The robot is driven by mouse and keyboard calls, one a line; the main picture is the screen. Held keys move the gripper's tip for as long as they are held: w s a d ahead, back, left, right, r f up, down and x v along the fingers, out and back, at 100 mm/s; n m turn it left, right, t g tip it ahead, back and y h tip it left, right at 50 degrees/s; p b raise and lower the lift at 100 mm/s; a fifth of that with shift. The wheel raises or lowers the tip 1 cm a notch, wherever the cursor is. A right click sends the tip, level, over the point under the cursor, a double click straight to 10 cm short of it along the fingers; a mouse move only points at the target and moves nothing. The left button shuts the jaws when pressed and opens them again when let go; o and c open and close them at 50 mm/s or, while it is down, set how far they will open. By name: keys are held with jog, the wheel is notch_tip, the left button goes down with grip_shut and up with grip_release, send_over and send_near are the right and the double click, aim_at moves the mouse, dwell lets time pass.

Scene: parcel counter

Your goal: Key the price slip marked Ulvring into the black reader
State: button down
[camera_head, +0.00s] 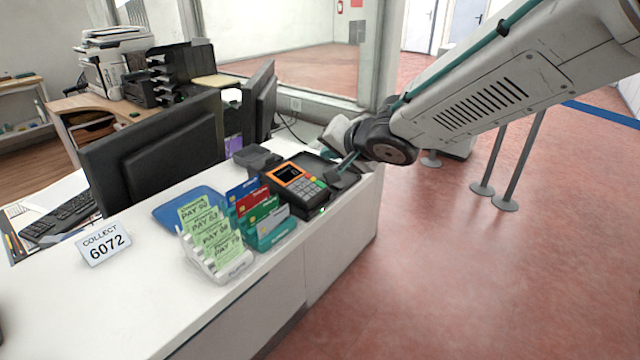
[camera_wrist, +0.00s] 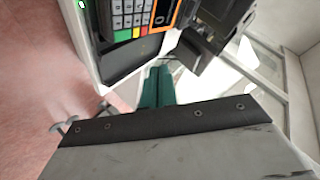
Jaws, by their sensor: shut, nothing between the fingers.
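A card reader with a black body, keypad and orange-framed screen (camera_head: 288,174) stands near the counter's right end; its display text is too small to read. It also shows in the wrist view (camera_wrist: 125,20). Several green price slips (camera_head: 212,238) stand in a white stepped holder (camera_head: 236,268). They show PAY amounts, but their names are too small to read, so I cannot tell which is Ulvring. My gripper (camera_head: 346,163) is just right of the reader's keypad. Its teal fingers (camera_wrist: 158,72) are shut and empty; I cannot tell whether they touch anything.
A teal rack (camera_head: 275,236) with blue, red, green and grey cards stands between the slips and the reader. Dark devices (camera_head: 257,158) sit behind the reader. A blue tray (camera_head: 188,206), a COLLECT 6072 sign (camera_head: 104,243) and monitors (camera_head: 155,150) line the counter. The front left counter is clear.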

aim_at(315, 178)
jog(key=shift+w+a+f, duration=0.15)
jog(key=shift+f, duration=0.75)
jog(key=shift+w+a+f, duration=0.1)
jog(key=shift+a+f, duration=0.05)
jog(key=shift+f, duration=0.8)
jog(key=shift+w+a+f, duration=0.15)
jog(key=shift+f, duration=0.75)
jog(key=shift+f, duration=0.1)
jog(key=shift+f, duration=0.25)
jog(key=shift+w+a+f, duration=0.1)
jog(key=shift+f, duration=0.2)
jog(key=shift+r, duration=0.2)
dwell(0.3)
jog(key=shift+r, duration=0.5)
jog(key=shift+r, duration=0.1)
jog(key=r, duration=0.3)
jog(key=s+d+r, duration=0.1)
jog(key=shift+r, duration=0.35)
